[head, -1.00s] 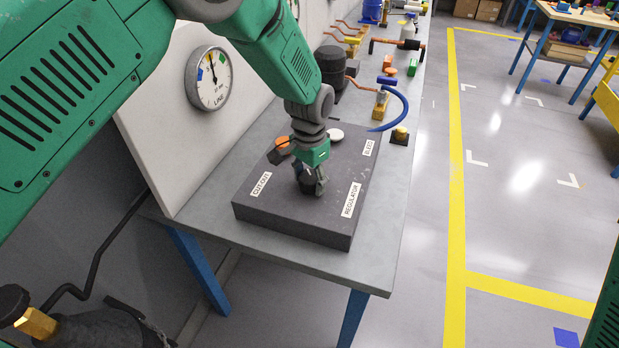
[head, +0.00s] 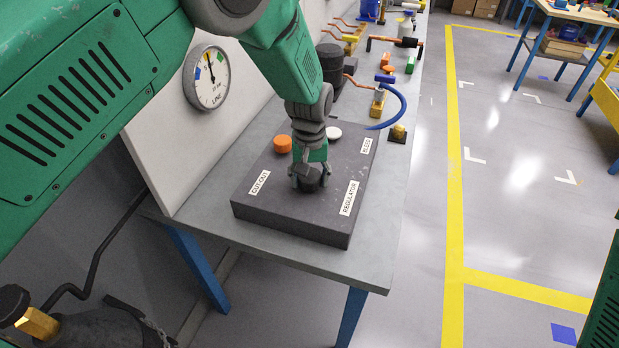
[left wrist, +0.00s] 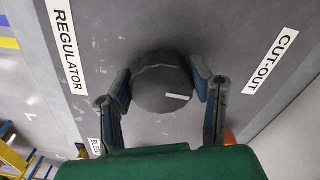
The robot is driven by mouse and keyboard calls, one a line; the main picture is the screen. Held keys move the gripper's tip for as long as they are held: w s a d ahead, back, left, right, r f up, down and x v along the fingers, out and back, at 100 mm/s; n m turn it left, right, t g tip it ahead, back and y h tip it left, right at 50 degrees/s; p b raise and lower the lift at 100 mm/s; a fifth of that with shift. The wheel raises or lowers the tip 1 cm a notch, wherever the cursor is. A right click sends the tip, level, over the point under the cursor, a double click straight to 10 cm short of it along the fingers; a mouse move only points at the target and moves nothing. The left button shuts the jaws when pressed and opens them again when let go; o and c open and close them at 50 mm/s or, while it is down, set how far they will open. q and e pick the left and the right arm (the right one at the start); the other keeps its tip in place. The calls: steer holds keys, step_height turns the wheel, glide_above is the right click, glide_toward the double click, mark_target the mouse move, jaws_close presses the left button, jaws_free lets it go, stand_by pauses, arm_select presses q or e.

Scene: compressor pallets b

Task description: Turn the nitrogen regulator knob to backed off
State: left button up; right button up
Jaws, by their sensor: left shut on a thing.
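The black regulator knob (left wrist: 163,85) has a white pointer mark and sits on a dark grey panel block (head: 290,225) with labels reading CUT-OUT, REGULATOR and BLEED. In the head view the knob (head: 308,181) is partly covered by my gripper. My left gripper (head: 310,178) comes down on it from above. In the left wrist view the fingers of my left gripper (left wrist: 160,90) are on both sides of the knob, shut on it. The white mark lies at the knob's lower right there. My right gripper is not in view.
An orange knob (head: 282,144) and a white knob (head: 333,132) sit on the same block behind my gripper. A LINE gauge (head: 207,77) is on the upright panel at left. A blue hose (head: 398,108) and several fittings stand farther back.

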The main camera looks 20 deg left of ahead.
mark_target(311, 175)
arm_select(q)
steer(key=shift+w+r+n, duration=0.15)
steer(key=shift+w+n, duration=0.05)
steer(key=shift+n, duration=0.3)
steer(key=o, duration=1.2)
steer(key=shift+c, duration=0.2)
steer(key=shift+d, duration=0.1)
step_height(311, 175, up, 12)
steer(key=shift+f, duration=0.2)
